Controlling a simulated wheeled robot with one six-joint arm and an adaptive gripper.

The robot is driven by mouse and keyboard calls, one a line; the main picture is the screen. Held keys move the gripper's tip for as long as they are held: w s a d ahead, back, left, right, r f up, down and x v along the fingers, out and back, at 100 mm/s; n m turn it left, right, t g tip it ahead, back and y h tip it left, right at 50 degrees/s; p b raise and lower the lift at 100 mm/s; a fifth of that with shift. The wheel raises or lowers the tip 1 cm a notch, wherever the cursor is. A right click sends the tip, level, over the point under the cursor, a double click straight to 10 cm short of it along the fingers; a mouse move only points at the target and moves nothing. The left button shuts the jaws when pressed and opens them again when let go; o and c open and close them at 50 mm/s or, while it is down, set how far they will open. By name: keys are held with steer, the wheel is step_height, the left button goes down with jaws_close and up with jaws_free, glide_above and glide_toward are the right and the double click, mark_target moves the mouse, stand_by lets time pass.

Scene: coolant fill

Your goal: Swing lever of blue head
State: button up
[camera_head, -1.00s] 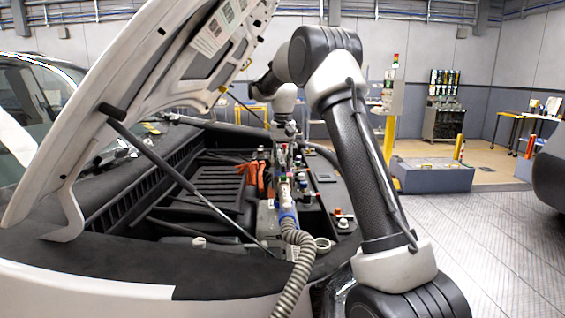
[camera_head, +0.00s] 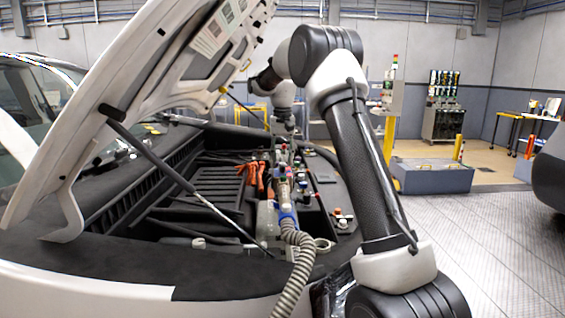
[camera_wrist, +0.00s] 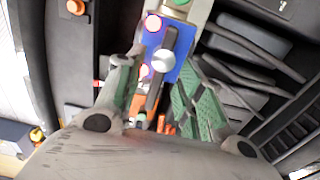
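The blue head (camera_wrist: 183,47) shows in the wrist view, with a round silver knob (camera_wrist: 163,61) and red round parts on its face. A dark lever (camera_wrist: 154,92) runs down from the head between the fingers of my gripper (camera_wrist: 158,76). The fingers have green pads and stand apart, one on each side of the lever; I cannot tell whether either touches it. In the head view my gripper (camera_head: 284,131) points down over the engine bay, and its fingertips are hard to make out. The head and lever are too small to tell apart there.
A grey ribbed hose (camera_head: 297,262) with a blue collar (camera_head: 288,217) rises from the bay's front edge. The raised hood (camera_head: 150,75) and its prop rod (camera_head: 185,184) stand left of my arm. Orange cables (camera_head: 254,177) lie in the bay.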

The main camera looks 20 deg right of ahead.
mark_target(282, 162)
step_height(282, 162, up, 10)
stand_by(0.3)
stand_by(0.3)
